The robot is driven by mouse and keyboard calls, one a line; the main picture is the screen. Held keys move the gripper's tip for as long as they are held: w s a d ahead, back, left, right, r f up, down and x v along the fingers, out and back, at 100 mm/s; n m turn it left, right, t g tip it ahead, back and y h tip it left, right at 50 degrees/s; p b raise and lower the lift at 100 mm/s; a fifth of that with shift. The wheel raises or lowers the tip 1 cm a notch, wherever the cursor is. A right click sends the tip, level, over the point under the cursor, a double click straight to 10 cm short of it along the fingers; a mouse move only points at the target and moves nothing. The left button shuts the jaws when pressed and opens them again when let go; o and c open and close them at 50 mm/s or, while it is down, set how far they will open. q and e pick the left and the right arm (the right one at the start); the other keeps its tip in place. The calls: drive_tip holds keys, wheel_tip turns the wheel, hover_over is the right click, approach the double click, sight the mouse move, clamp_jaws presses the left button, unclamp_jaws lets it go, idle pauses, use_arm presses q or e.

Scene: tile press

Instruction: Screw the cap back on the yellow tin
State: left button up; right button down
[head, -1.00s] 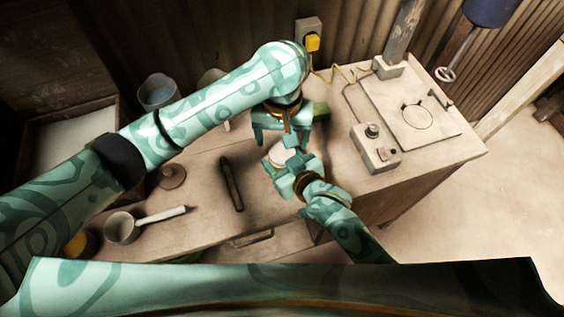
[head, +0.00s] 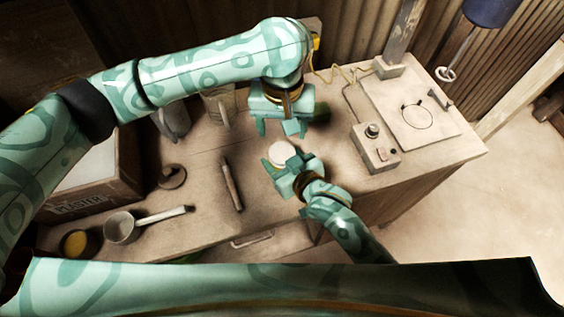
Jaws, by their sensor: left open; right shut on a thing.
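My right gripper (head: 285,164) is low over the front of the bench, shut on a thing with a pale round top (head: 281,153). That top looks like the cap seated on the tin; the tin's yellow side is hidden under it and behind the jaws. My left gripper (head: 279,130) is open and empty, its fingers pointing down, above and just behind the pale top and apart from it in the picture.
A saucepan (head: 122,229), a dark pot with yellow contents (head: 78,243) and a lettered crate (head: 95,198) stand at left. A control box (head: 375,148) and a flat plate (head: 440,130) are at right.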

sight(282, 152)
use_arm(q)
drive_tip(key=shift+f, duration=4.05)
drive_tip(key=c, duration=0.8)
drive_tip(key=o, duration=1.1)
drive_tip(key=shift+r, duration=0.1)
drive_tip(key=shift+r, duration=2.2)
